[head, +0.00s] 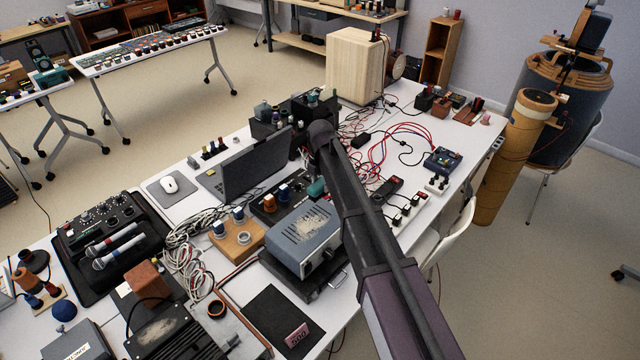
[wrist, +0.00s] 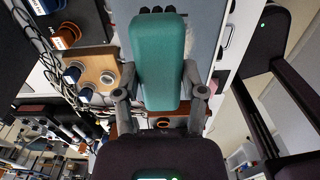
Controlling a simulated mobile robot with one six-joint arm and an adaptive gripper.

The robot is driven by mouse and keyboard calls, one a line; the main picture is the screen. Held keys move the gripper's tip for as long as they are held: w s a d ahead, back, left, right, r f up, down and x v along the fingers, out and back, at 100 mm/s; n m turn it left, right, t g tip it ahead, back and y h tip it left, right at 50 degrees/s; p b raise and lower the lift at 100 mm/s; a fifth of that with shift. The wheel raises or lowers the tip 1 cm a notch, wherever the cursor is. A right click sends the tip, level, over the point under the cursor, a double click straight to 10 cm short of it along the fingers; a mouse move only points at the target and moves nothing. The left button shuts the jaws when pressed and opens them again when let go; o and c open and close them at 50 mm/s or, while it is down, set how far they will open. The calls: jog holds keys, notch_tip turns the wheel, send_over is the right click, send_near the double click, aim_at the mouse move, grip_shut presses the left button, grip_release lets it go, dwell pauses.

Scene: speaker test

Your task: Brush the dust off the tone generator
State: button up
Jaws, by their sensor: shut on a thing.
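The tone generator (head: 293,243) is a blue-grey metal box on the white table, with a pale dusty patch on its top. My gripper (wrist: 160,92) is shut on a teal brush (wrist: 158,50), one finger on each side of it. Dark tips show at the brush's far end. Part of the blue-grey box (wrist: 203,38) lies behind the brush in the wrist view, with pale dust showing beside it. In the head view, a bit of teal shows next to my arm above the box; my arm hides most of the gripper. Whether the brush touches the box is unclear.
A wooden board with blue-capped knobs (head: 237,237) stands left of the box. A black unit with orange knobs (head: 270,200) and an open laptop (head: 250,165) are behind it. Loose cables (head: 190,255) lie left. A black mat (head: 268,320) lies in front.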

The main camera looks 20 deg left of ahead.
jog(key=shift+f, duration=0.1)
jog(key=shift+f+b, duration=2.9)
jog(key=shift+b, duration=0.15)
jog(key=shift+f+b, duration=1)
jog(key=shift+s, duration=0.1)
jog(key=shift+s+a+r, duration=0.1)
jog(key=shift+s+a, duration=0.25)
jog(key=shift+s, duration=0.45)
jog(key=shift+s+a+r, duration=0.1)
jog(key=shift+s+a, duration=0.25)
jog(key=shift+s, duration=0.45)
jog(key=shift+s+a+f, duration=0.1)
jog(key=shift+s, duration=0.05)
jog(key=shift+s+a+f, duration=0.1)
jog(key=shift+s+a, duration=0.2)
jog(key=shift+s, duration=0.5)
jog(key=shift+s+a, duration=0.3)
jog(key=shift+s, duration=0.45)
jog(key=shift+s, duration=0.1)
